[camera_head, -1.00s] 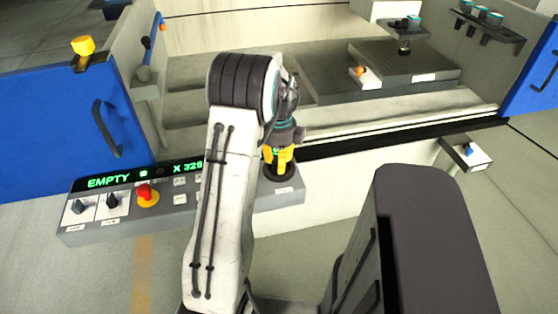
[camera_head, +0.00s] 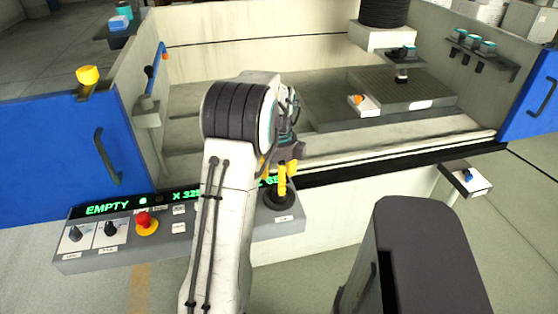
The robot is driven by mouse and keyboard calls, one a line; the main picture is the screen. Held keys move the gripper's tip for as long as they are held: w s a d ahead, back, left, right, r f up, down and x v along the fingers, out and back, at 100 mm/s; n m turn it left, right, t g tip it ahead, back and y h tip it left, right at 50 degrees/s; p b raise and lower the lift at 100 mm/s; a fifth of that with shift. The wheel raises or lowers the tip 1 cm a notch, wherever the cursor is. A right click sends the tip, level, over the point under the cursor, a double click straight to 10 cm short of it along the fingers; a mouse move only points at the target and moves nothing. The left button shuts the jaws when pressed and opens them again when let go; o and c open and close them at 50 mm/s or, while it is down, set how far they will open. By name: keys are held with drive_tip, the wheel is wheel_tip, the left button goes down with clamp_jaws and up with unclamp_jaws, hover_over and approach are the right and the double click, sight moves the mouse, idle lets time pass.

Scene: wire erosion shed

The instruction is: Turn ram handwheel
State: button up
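A black round handwheel (camera_head: 278,199) sits at the right end of the grey control panel (camera_head: 115,252), with a small white label in front of it. I cannot read that label, so I cannot confirm that this is the ram handwheel. My gripper (camera_head: 283,183) points down with its yellow fingers at the wheel's top, overlapping it in the picture. My arm and the gripper's body hide part of the fingers. Whether they touch the wheel or are shut on its knob cannot be told.
The panel carries a red mushroom button (camera_head: 146,222), two black knobs, and a green display reading EMPTY. Blue doors (camera_head: 55,150) stand left and right of the open machine bay. A small tray with a blue knob (camera_head: 467,176) juts out at right.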

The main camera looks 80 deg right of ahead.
wheel_tip(320, 180, up, 8)
drive_tip(key=shift+f, duration=0.25)
idle(1.0)
